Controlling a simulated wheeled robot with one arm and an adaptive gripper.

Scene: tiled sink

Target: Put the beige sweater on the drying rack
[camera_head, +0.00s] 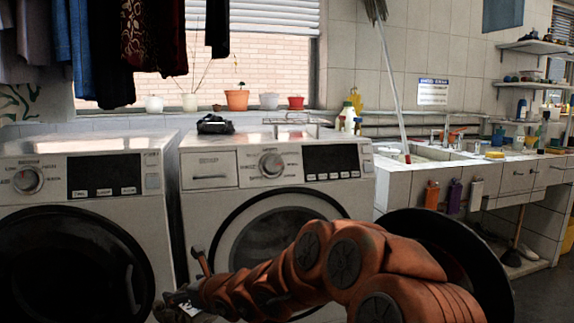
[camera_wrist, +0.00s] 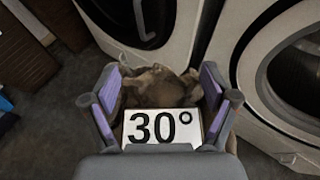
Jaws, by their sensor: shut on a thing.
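My gripper (camera_wrist: 162,98) has its purple-padded fingers on either side of a crumpled brown-beige cloth, the beige sweater (camera_wrist: 158,84). A white label block (camera_wrist: 160,127) marked "30°" sits between the fingers against the cloth. I cannot tell whether it is attached. The sweater is bunched up, and its lower part is hidden behind the label. In the head view my gripper (camera_head: 180,303) is low in front of the washing machines, partly cut off by the bottom edge. No drying rack can be made out for certain.
Two white washing machines (camera_head: 205,165) stand side by side. Dark clothes (camera_head: 150,40) hang at the upper left, their support out of view. Flower pots (camera_head: 237,100) line the sill. A tiled sink (camera_head: 430,155) is at the right. Brown drawers (camera_wrist: 25,60) show in the wrist view.

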